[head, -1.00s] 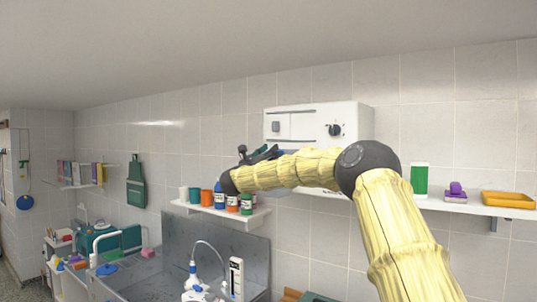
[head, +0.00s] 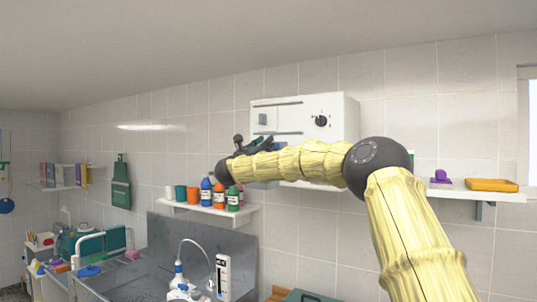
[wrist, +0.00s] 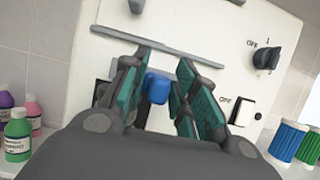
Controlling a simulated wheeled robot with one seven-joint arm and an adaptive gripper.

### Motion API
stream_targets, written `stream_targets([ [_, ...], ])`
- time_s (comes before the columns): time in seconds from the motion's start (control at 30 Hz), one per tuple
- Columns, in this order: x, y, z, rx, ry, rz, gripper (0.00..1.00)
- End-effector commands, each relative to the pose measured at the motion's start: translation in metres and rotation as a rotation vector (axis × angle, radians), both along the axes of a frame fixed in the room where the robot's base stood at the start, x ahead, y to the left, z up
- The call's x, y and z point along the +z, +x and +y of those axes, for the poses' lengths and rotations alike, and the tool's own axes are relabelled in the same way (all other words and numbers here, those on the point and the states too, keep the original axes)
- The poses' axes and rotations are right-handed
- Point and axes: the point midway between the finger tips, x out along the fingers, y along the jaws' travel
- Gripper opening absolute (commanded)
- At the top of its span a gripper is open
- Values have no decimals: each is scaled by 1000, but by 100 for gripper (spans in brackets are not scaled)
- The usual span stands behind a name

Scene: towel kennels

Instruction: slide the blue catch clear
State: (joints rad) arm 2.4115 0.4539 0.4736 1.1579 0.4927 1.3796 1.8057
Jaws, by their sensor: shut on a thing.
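The blue catch (wrist: 157,86) is a small rounded blue block on the front of a white wall box (wrist: 215,35). In the wrist view it sits between the green-padded fingers of my gripper (wrist: 158,88), which are shut on it. Gaps beside it are hard to judge. A long grey rail (wrist: 165,46) runs across the box just above the catch. In the head view my gripper (head: 262,145) is at the lower left of the white box (head: 340,108), and the catch is hidden there.
The box also carries a black dial (wrist: 264,60) and a rocker switch (wrist: 243,107). Bottles stand on a shelf (head: 190,207) below left. Green and blue rolls (wrist: 290,141) are at the wrist view's right. A right shelf (head: 455,191) holds an orange tray (head: 492,185).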

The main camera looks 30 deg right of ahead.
Motion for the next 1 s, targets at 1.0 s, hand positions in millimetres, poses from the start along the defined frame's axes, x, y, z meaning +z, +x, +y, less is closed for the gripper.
stream_targets([
  [1.0, -1, -22, -11, -1, 1, 1, 38],
])
